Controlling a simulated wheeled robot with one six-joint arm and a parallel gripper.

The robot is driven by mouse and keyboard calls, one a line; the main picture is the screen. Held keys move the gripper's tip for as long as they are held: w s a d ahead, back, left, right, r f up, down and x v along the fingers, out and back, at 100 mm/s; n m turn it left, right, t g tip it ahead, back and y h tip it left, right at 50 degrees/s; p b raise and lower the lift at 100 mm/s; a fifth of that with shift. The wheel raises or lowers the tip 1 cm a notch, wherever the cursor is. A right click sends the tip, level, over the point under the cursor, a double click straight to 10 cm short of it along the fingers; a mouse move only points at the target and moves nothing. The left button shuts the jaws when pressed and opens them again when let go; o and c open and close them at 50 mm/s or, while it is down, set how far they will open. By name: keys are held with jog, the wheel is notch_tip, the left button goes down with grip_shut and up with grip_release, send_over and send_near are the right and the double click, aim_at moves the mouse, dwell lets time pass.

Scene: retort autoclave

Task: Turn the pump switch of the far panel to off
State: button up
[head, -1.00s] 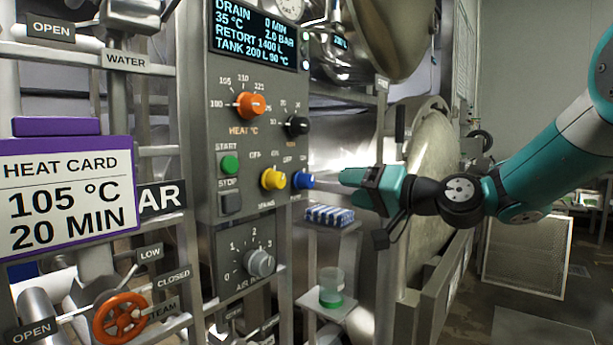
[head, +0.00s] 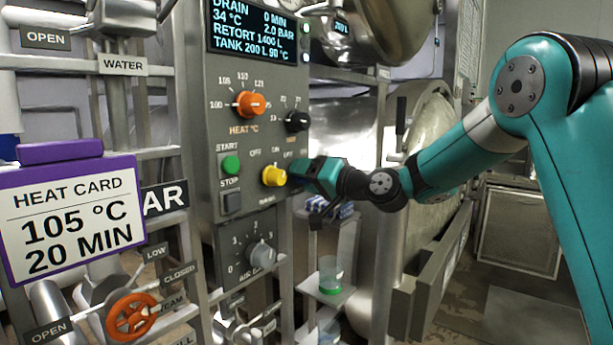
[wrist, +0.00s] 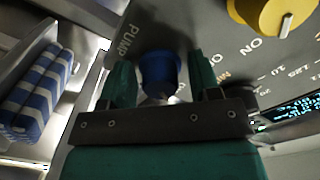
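The pump switch is a blue knob (wrist: 158,70) on the grey panel (head: 205,130), with the word PUMP beside it in the wrist view. My gripper (wrist: 160,82) is open, with one green finger on each side of the knob and gaps visible between fingers and knob. In the head view my gripper (head: 304,180) is at the panel's right edge and hides most of the knob. Which way the knob points cannot be made out.
A yellow knob (head: 273,176) sits close to the left of my gripper. An orange heat knob (head: 250,104) and a black knob (head: 297,122) are above. A blue-and-white striped bundle (wrist: 38,92) lies on a shelf nearby. A green-bottomed beaker (head: 330,276) stands lower down.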

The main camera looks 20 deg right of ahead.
jog(key=c, duration=0.8)
jog(key=shift+o, duration=0.2)
jog(key=shift+f+b, duration=0.1)
jog(key=shift+b, duration=0.4)
jog(key=n+b, duration=0.2)
jog(key=b, duration=0.1)
jog(key=shift+f, duration=0.25)
jog(key=n+b, duration=0.2)
jog(key=b, duration=0.3)
jog(key=shift+f+n, duration=0.1)
jog(key=shift+n, duration=0.2)
jog(key=n+b, duration=0.4)
jog(key=b, duration=0.2)
jog(key=n+b, duration=0.1)
jog(key=b, duration=0.1)
jog(key=n+b, duration=0.2)
jog(key=shift+r, duration=0.35)
jog(key=shift+r+n, duration=0.1)
jog(key=shift+n, duration=0.2)
